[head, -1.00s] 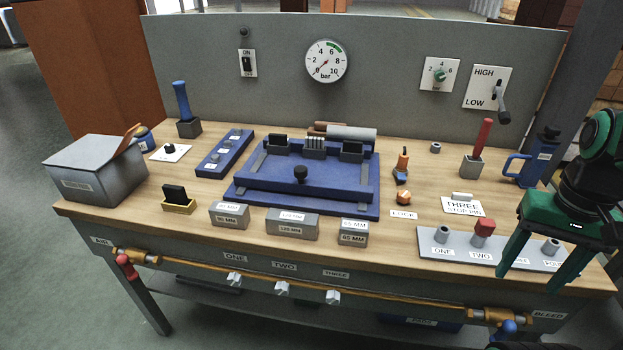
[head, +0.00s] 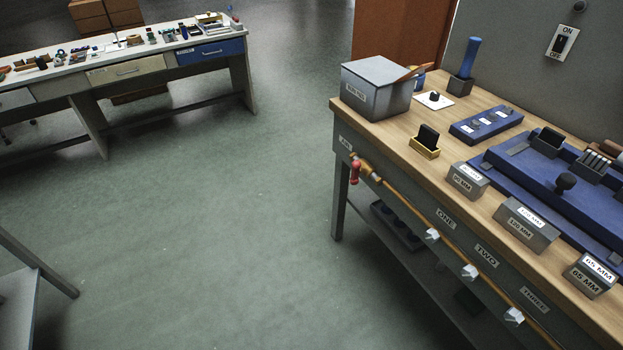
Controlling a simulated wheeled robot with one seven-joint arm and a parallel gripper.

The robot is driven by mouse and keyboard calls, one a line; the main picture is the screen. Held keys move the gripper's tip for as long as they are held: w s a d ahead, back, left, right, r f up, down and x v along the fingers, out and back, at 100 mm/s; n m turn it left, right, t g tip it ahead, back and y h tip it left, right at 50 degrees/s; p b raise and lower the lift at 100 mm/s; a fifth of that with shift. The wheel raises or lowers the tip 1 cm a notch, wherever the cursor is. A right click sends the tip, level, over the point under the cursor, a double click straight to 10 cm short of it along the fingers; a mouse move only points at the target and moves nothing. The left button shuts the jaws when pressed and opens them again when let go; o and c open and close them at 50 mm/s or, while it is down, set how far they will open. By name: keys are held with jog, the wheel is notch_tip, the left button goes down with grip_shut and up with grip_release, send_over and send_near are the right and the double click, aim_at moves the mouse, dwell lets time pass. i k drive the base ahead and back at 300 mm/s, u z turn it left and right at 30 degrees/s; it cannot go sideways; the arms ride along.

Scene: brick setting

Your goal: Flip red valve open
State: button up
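The red valve handle (head: 355,171) hangs at the left end of the brass pipe (head: 402,203), just below the AIR label (head: 345,143) on the front of the workbench. The handle points downward from its brass body. Several white valve knobs, including one under the label ONE (head: 432,235), sit further along the pipe. My gripper is outside the current head view, so its distance from the valve does not show.
The wooden-topped workbench (head: 396,128) fills the right side. A grey lidded box (head: 376,90) stands on its left corner. Open green floor (head: 230,210) lies left of the bench. A second bench (head: 110,62) stands at the back left.

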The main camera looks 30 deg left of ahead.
aim_at(356, 165)
jog(key=u, duration=0.65)
jog(key=k, duration=0.55)
jog(key=u, duration=0.4)
jog(key=i, duration=0.45)
jog(key=z, duration=0.05)
jog(key=k, duration=0.65)
jog(key=u, duration=0.3)
jog(key=i, duration=1.6)
jog(key=z, duration=0.2)
